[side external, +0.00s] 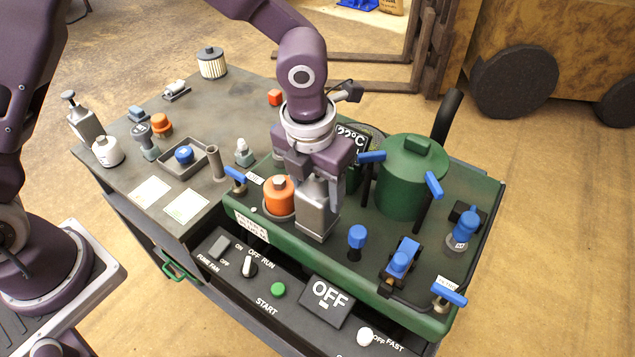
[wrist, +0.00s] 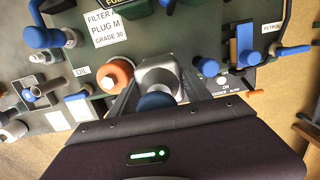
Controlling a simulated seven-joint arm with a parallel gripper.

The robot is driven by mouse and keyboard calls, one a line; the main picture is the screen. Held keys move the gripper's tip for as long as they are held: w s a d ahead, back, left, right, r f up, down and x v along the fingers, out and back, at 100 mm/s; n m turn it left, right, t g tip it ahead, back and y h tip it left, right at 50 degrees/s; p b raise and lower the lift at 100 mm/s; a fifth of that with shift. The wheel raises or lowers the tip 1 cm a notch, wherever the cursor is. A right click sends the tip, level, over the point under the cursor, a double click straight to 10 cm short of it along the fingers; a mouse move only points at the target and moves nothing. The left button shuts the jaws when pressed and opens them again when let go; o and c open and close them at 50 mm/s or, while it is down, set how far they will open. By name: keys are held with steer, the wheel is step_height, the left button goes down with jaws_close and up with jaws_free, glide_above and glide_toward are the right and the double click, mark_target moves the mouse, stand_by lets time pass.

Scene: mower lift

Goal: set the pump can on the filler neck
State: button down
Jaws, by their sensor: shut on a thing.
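My gripper (side external: 312,172) is shut on a grey, square-bodied metal can (side external: 316,214), which I take for the pump can. The can is upright at the front of the green engine deck (side external: 462,195), just right of an orange cap (side external: 279,193). I cannot tell whether its base touches the deck. In the wrist view the can (wrist: 158,72) shows between my fingers with a dark blue round top (wrist: 155,101). The orange cap (wrist: 116,74) is close on its left, near an OIL label. I cannot make out the filler neck for certain.
A similar grey can with a pump top (side external: 86,122) stands at the bench's left. A green tank (side external: 405,178) and several blue-handled fittings (side external: 357,236) stand right of my gripper. A switch panel (side external: 279,290) runs along the front. A grey tube (side external: 215,162) rises from the bench.

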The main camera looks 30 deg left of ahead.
steer(key=shift+f, duration=0.3)
steer(key=shift+c, duration=2)
jaws_free()
steer(key=shift+f, duration=0.1)
steer(key=shift+r, duration=4.05)
